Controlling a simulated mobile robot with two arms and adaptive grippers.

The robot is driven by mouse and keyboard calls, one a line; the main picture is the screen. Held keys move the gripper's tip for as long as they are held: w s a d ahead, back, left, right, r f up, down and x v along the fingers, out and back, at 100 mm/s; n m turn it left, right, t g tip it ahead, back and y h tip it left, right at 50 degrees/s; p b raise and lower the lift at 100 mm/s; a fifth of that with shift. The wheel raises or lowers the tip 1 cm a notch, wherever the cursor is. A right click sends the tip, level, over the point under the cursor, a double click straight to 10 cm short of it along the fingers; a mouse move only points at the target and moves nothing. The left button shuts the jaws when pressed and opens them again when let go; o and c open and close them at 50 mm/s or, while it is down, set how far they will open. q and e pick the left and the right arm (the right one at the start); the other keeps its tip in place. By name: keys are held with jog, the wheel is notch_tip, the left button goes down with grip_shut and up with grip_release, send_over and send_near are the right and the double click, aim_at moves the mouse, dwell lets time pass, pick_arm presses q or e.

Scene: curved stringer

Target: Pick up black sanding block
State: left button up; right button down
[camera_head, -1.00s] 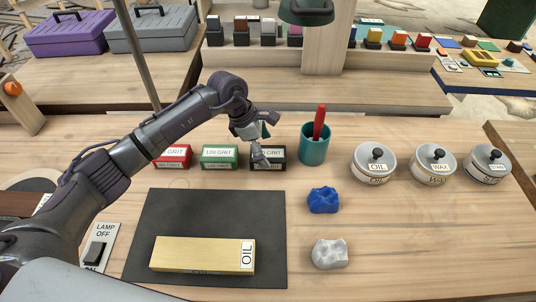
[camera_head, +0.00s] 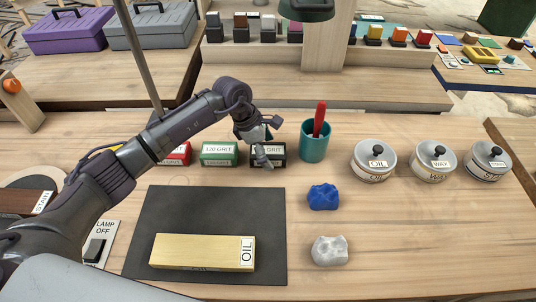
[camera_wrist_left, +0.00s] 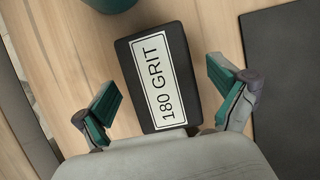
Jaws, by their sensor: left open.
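The black sanding block (camera_head: 278,158) stands at the right end of a row of blocks behind the dark mat. In the left wrist view the black block (camera_wrist_left: 159,75) shows a white label reading "180 GRIT". My left gripper (camera_head: 266,143) is over this block. In the wrist view my left gripper (camera_wrist_left: 165,100) is open, with one teal-padded finger on each side of the block and gaps between. I cannot tell how far above the block the fingertips are. My right gripper is not in view.
A green block (camera_head: 219,154) and a red block (camera_head: 178,153) stand to the left. A teal cup (camera_head: 314,143) with a red-handled tool stands close on the right. Blue (camera_head: 323,197) and grey lumps (camera_head: 330,250), a dark mat (camera_head: 180,210) and a wooden OIL block (camera_head: 200,252) lie in front.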

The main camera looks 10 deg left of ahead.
aim_at(276, 150)
pick_arm(q)
jog(key=shift+c, duration=0.3)
jog(key=c, duration=1.3)
jog(key=shift+r+p, duration=0.4)
jog(key=shift+p, duration=0.15)
jog(key=shift+w+r+b, duration=0.1)
jog(key=shift+r+b, duration=0.25)
jog(key=shift+b, duration=0.05)
jog(key=r, duration=0.1)
jog(key=r+b, duration=0.1)
jog(key=r, duration=0.1)
jog(key=shift+s+d+r, duration=0.15)
jog(key=shift+s+d, duration=0.05)
jog(key=s+d+r, duration=0.2)
jog(key=d, duration=0.1)
jog(key=s+d+r+b, duration=0.1)
jog(key=s+d+r, duration=0.1)
jog(key=d, duration=0.1)
jog(key=s+d+r, duration=0.2)
jog(key=d, duration=0.1)
jog(key=shift+s+r, duration=0.3)
